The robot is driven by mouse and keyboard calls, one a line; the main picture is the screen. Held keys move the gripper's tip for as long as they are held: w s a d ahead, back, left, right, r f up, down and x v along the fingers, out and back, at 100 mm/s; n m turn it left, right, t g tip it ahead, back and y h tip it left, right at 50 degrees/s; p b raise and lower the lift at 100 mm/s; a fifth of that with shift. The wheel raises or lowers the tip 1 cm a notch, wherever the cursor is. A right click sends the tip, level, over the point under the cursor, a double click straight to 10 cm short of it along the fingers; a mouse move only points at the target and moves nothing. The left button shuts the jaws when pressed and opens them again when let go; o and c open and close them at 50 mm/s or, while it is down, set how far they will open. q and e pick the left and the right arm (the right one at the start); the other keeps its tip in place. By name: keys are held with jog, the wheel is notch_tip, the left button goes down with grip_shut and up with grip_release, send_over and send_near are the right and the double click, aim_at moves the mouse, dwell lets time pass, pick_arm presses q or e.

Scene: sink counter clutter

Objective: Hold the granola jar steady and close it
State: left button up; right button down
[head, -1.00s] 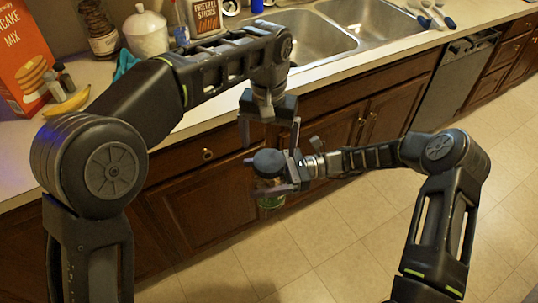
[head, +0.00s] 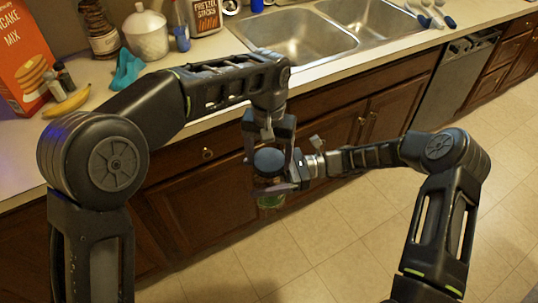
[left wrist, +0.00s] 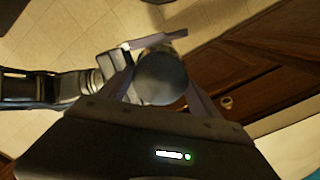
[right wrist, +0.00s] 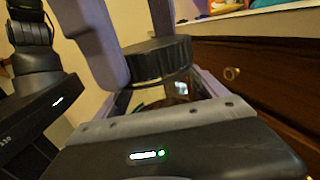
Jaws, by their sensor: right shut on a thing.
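The granola jar (head: 270,201) is upright, held in the air in front of the counter by my right gripper (head: 274,185), which is shut on its body. Its round dark lid (head: 268,160) is on top; I cannot tell how tightly it sits. The lid also shows in the left wrist view (left wrist: 160,78) and the right wrist view (right wrist: 157,58). My left gripper (head: 271,156) points down from above, open, with one finger on each side of the lid. Whether its fingers touch the lid is unclear. Much of the jar body is hidden behind fingers.
The counter edge and wooden cabinets (head: 190,205) are just behind the jar. On the counter are a pancake mix box (head: 25,60), a banana (head: 67,102), a teal cloth (head: 127,70), a white canister (head: 146,35) and a sink (head: 308,38). The floor in front is clear.

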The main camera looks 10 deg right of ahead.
pick_arm(q)
jog(key=c, duration=1.1)
jog(key=o, duration=1.7)
jog(key=shift+c, duration=0.2)
jog(key=shift+r, duration=0.1)
notch_tip(320, 180, up, 7)
jog(key=shift+r, duration=0.2)
